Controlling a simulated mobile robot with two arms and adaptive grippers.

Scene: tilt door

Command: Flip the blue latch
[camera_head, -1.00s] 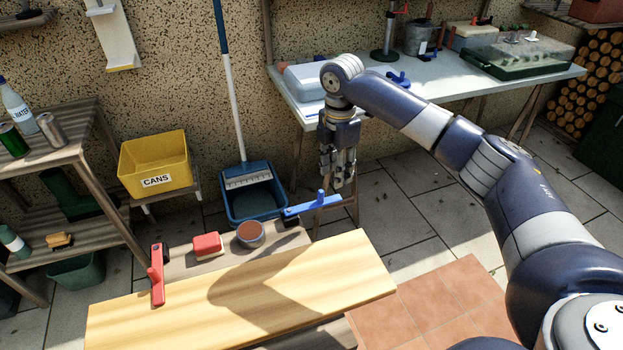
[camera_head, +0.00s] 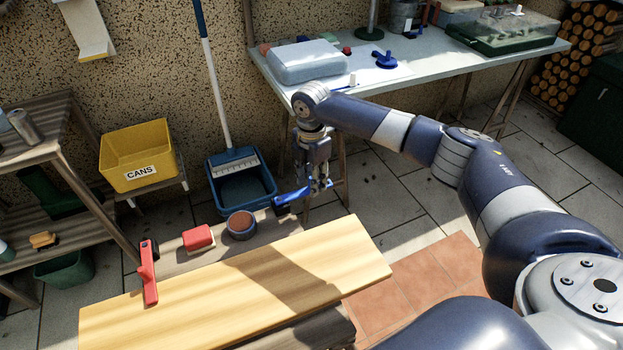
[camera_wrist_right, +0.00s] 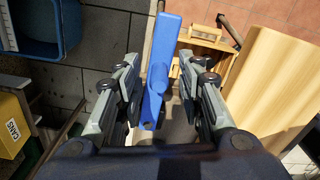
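The blue latch (camera_head: 292,195) is at the back right of the low wooden bench. In the head view my right gripper (camera_head: 318,185) points down over its right part and hides some of it. In the right wrist view the blue latch (camera_wrist_right: 161,75) is a long bar with a raised knob, lying between the two spread fingers of my right gripper (camera_wrist_right: 159,82). Gaps show on both sides of the bar, so the fingers look open and not closed on it. The red latch (camera_head: 148,272) is at the bench's left. My left gripper is out of view.
A pale wooden board (camera_head: 240,280) lies in front of the latches. A red sponge-like block (camera_head: 198,238) and a round brown-topped tin (camera_head: 241,225) sit between the latches. A blue dustpan (camera_head: 240,185) stands behind; a worktable (camera_head: 430,70) is at the back right.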

